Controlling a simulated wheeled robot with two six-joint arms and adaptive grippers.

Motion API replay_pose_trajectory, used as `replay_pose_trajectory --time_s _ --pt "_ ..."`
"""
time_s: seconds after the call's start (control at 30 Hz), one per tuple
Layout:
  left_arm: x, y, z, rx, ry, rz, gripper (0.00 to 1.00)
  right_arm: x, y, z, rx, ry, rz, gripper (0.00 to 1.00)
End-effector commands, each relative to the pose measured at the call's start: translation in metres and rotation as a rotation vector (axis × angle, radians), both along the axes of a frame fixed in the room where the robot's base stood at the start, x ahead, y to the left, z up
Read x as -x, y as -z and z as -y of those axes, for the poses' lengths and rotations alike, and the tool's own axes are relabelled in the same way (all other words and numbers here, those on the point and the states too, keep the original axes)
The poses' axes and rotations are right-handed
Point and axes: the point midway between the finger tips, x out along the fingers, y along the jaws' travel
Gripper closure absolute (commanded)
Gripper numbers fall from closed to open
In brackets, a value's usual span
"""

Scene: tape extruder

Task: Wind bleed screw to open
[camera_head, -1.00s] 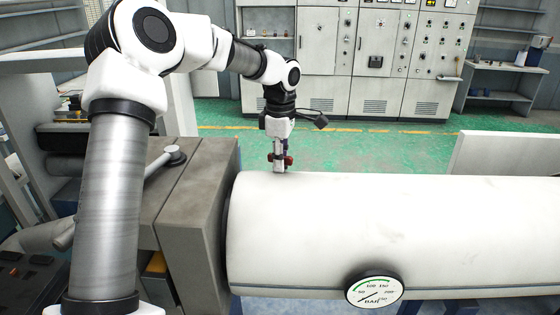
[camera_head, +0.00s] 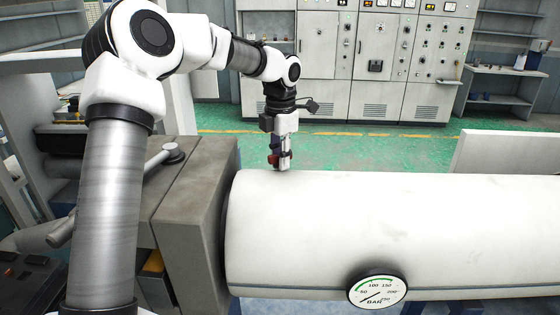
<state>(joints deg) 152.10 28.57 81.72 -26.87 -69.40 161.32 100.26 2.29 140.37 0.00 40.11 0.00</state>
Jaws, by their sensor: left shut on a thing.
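My left gripper (camera_head: 281,162) points straight down at the top of the large white cylinder (camera_head: 390,222), near its left end. Its jaws are shut on a small red part, which I take to be the bleed screw (camera_head: 271,160). Most of this part is hidden by the fingers, so I cannot tell how far it is turned. My right gripper is not in view.
A round pressure gauge (camera_head: 377,289) marked BAR sits on the cylinder's front. A grey block (camera_head: 188,215) with a lever (camera_head: 160,160) stands at the left. Grey control cabinets (camera_head: 375,60) line the back. The green floor (camera_head: 390,150) behind the cylinder is clear.

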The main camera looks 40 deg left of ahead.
Motion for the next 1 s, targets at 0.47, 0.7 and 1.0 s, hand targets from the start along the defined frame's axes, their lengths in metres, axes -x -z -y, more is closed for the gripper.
replay_pose_trajectory --time_s 0.47,0.7,1.0 --pt "0.000 0.004 0.000 0.001 -0.212 -0.001 1.00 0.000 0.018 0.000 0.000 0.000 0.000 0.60" --pt "-0.002 0.004 -0.002 -0.003 -0.222 -0.001 1.00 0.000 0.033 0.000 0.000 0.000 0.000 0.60" --pt "-0.003 0.000 -0.003 -0.006 -0.232 0.000 0.57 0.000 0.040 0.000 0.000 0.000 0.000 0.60"
